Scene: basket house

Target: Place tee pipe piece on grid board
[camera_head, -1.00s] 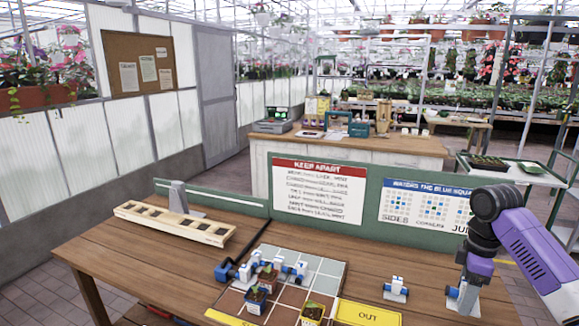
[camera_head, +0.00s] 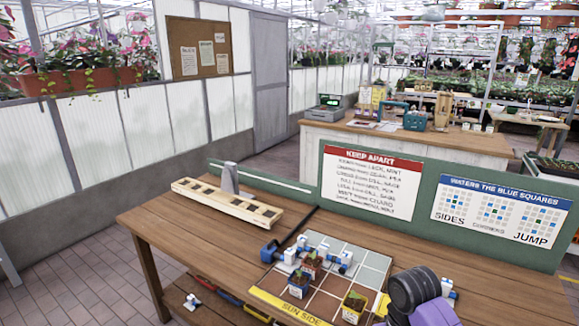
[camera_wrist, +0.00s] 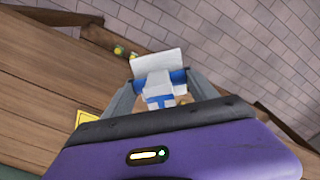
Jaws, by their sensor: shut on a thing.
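My gripper (camera_wrist: 162,95) is shut on a white and blue pipe piece (camera_wrist: 158,88), which sits between its two fingers in the wrist view. In the head view my purple and black arm shows at the lower right, and the gripper and held piece are hidden. The grid board (camera_head: 375,262) lies on the wooden table, with brown and grey-green squares. White and blue pipe pieces (camera_head: 292,256) stand in a connected run along its back left part. Another white and blue piece (camera_head: 448,287) is on the table right of the board, partly hidden by my arm.
Small potted plants (camera_head: 354,304) stand on the board. A slotted wooden rack (camera_head: 228,205) is at the table's back left. A green panel (camera_head: 318,190) with signs edges the back. A loose white and blue piece (camera_head: 192,302) lies on the lower shelf. The table's left front is clear.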

